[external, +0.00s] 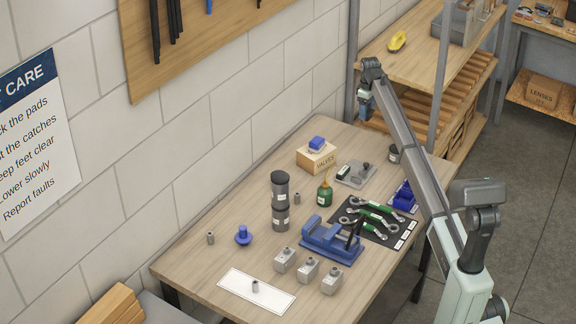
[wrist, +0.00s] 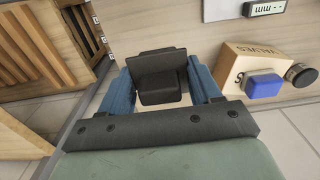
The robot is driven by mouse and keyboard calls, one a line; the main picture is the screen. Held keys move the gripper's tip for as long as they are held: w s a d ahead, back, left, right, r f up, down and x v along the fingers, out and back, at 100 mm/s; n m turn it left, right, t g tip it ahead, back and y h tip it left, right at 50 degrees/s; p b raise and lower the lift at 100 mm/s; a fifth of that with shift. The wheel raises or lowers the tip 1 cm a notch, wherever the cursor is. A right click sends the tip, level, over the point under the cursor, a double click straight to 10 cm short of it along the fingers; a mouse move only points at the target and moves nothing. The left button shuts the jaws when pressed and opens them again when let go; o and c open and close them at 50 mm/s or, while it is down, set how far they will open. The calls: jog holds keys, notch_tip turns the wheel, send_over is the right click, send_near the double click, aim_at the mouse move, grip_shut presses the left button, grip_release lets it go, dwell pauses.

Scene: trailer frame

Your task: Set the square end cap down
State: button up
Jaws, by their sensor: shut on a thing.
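My gripper (wrist: 160,82) has its two blue fingers shut on a black, square-sided piece, the square end cap (wrist: 158,88), in the wrist view. The cap sits between the fingers. In the external view my gripper (external: 365,105) hangs high beyond the back right part of the workbench, near the wooden shelf. The cap is too small and hidden there to make out. In the wrist view the wooden shelf and a floor gap lie beyond and left of the cap.
The workbench (external: 205,262) holds a VALVES box (external: 317,159) with a blue block on top, a dark canister (external: 280,210), a green bottle (external: 325,191), a blue vise (external: 331,241) and a black wrench mat (external: 366,231). A white mat (external: 233,284) lies at the front. The shelf (external: 420,62) stands behind.

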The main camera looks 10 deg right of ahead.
aim_at(369, 111)
jog(key=f, duration=0.2)
jog(key=d+f, duration=0.1)
jog(key=f, duration=0.1)
jog(key=shift+f, duration=0.1)
jog(key=shift+w+f, duration=0.1)
jog(key=shift+f, duration=5.3)
jog(key=shift+f, duration=0.1)
jog(key=o, duration=1.1)
notch_tip(369, 111, up, 12)
jog(key=shift+r, duration=0.1)
